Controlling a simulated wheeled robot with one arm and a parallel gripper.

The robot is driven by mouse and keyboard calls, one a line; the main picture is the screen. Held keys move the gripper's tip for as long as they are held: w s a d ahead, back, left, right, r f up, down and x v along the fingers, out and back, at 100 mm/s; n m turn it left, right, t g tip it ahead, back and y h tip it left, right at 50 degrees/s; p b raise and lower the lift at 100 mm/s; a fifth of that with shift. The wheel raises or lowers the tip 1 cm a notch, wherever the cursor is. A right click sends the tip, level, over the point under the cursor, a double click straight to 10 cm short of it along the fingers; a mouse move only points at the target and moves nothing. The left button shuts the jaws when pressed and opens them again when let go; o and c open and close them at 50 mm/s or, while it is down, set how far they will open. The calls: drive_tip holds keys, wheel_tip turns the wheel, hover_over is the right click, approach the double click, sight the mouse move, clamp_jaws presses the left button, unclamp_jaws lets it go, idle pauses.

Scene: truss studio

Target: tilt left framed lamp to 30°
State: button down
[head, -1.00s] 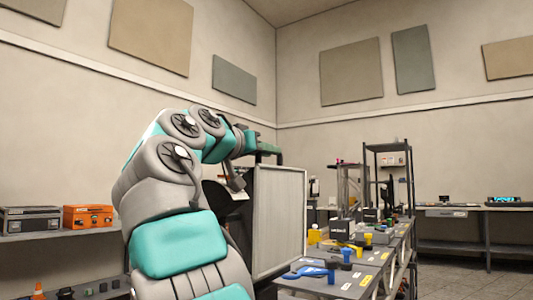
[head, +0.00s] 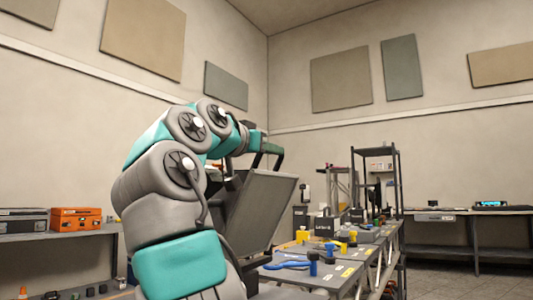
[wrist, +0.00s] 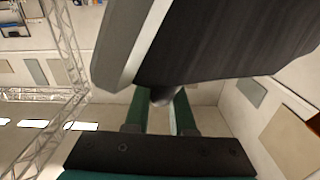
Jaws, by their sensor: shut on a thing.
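The framed lamp (head: 262,205) is a grey, flat-panelled head in the middle of the head view, beside my arm. Its panel leans clearly, with the top edge farther right than the bottom. My gripper (head: 272,150) is at its top edge. In the wrist view, the green fingers of my gripper (wrist: 160,104) are closed around a small dark part at the edge of the lamp (wrist: 225,45). The lamp's dark ribbed body and pale rim fill the top of that view. My arm hides the lamp's left side and part of its mount.
A long bench (head: 325,275) with blue and yellow tools runs right of the lamp. A dark shelf rack (head: 397,185) stands behind it. An orange case (head: 76,219) sits on a left shelf. Metal truss (wrist: 68,50) shows in the wrist view. Floor at far right is clear.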

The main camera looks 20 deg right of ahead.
drive_tip(key=shift+s+d+f+b, duration=0.2)
drive_tip(key=shift+f+b, duration=0.1)
drive_tip(key=shift+f, duration=0.15)
drive_tip(key=c, duration=0.8)
unclamp_jaws()
drive_tip(key=shift+c, duration=0.2)
drive_tip(key=shift+s+a, duration=0.15)
drive_tip(key=v, duration=0.7)
drive_tip(key=shift+s+a+b, duration=0.1)
drive_tip(key=shift+a+b, duration=0.2)
